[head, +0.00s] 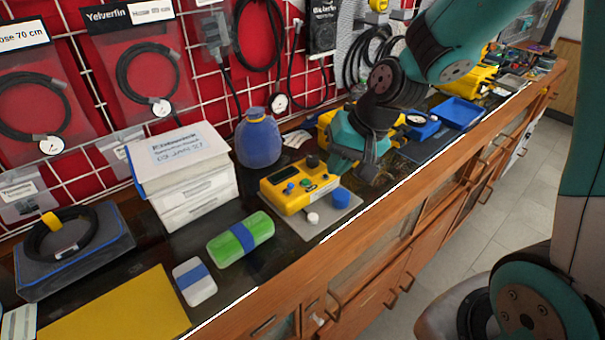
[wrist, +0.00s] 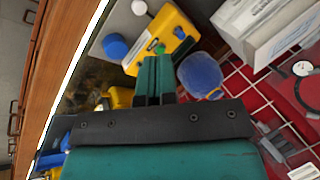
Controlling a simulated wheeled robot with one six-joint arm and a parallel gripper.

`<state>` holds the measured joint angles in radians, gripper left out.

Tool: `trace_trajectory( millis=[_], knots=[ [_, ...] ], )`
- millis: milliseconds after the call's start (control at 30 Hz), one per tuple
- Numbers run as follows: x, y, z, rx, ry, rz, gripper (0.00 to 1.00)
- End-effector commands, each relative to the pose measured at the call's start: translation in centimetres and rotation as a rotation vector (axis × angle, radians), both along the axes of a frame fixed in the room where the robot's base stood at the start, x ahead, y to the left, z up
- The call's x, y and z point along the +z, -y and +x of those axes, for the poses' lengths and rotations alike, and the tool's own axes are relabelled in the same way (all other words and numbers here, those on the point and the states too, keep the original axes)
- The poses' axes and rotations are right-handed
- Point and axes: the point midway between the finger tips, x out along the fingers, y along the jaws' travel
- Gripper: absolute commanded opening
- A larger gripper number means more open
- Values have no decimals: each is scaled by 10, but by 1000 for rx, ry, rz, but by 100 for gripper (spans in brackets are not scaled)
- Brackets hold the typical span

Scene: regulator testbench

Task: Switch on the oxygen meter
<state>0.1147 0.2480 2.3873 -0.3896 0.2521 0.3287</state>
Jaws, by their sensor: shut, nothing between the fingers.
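The oxygen meter appears to be the yellow box (head: 292,194) with a dark display and small blue, green and dark knobs on top. It sits on a grey plate (head: 325,215) with a white knob (head: 313,218) and a blue cylinder (head: 340,197). My gripper (head: 345,158) is just right of and behind the box in the head view. In the wrist view my gripper (wrist: 155,62) is shut and empty, its teal fingers pointing toward the yellow box (wrist: 148,32) and covering part of it. Whether the fingertips touch the box, I cannot tell.
A blue jar (head: 258,140) stands close behind the box. White cartons (head: 185,180) and a green case (head: 241,238) are to the left. Blue trays (head: 460,112) lie farther right. The bench's wooden front edge (head: 380,210) is close by.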

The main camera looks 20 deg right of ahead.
Motion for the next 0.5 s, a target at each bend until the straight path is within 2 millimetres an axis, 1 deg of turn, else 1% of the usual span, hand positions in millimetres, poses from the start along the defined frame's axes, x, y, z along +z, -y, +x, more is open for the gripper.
trace_trajectory(
  millis=[33,133,233,500],
  knots=[
    [-4,11,8,-58,-9,7,0],
    [-12,22,17,-120,-8,13,0],
    [-15,25,19,-135,-6,15,0],
    [-16,23,18,-129,-8,13,0]
  ],
)
